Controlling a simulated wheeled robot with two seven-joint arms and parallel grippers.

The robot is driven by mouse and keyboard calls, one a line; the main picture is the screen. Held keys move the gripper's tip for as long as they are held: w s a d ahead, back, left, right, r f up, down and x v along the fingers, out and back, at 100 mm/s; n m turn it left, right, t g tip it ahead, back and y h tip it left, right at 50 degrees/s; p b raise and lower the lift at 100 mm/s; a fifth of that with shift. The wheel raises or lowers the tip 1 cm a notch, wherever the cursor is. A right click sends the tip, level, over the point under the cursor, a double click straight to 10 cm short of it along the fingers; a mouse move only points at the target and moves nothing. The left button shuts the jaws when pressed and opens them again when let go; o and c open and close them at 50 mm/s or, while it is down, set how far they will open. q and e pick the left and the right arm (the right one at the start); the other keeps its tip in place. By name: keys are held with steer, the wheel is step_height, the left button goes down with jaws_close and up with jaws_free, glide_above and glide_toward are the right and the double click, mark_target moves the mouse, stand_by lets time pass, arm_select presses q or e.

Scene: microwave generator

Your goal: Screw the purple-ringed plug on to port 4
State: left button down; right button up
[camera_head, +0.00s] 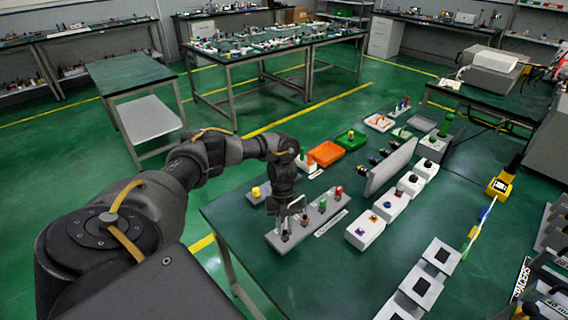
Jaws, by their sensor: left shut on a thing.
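My left gripper (293,224) points down over the near end of a grey rack (318,225) on the green table. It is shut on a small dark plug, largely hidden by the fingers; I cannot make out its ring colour. Further along the rack stand a green-topped plug (322,205) and a red-topped plug (338,192). An upright grey panel (391,168) stands to the right, with several dark connectors on its far left side. I cannot read any port numbers, and no purple ring can be told for certain. My right gripper is not in view.
White boxes (364,232) with dark and orange-marked tops line up right of the panel. An orange tray (326,153) and a green tray (351,139) lie behind the rack. A yellow device (500,184) lies at right.

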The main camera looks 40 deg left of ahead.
arm_select(q)
steer(key=shift+w+d+m+g+y, duration=0.1)
steer(key=shift+m+g+y, duration=0.3)
steer(key=shift+m, duration=1.1)
steer(key=c, duration=1.2)
jaws_free()
steer(key=v, duration=1)
steer(key=shift+w+r, duration=0.15)
steer(key=shift+r, duration=0.15)
